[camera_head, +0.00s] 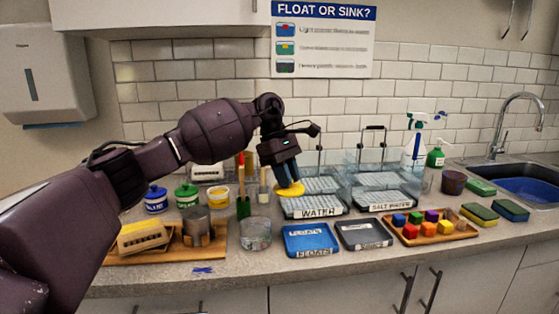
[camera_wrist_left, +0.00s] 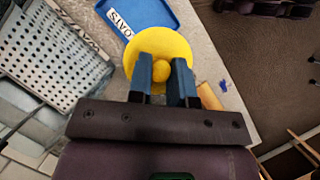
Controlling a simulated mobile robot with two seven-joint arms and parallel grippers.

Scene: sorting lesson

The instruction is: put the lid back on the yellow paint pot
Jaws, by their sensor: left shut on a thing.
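My left gripper (camera_head: 285,176) is shut on the round knob of the yellow lid (camera_head: 290,190). In the left wrist view the lid (camera_wrist_left: 160,42) shows as a yellow disc, with its knob between the two blue fingers of the gripper (camera_wrist_left: 161,72). In the head view the lid is at the front left corner of the water tank, above or close to the counter; I cannot tell if it touches anything. The yellow paint pot (camera_head: 218,197) stands to the left with its top open. My right gripper is not in view.
A blue pot (camera_head: 156,200) and a green pot (camera_head: 187,195), both lidded, stand left of the yellow pot. A blue tray (camera_head: 310,240) lies in front.

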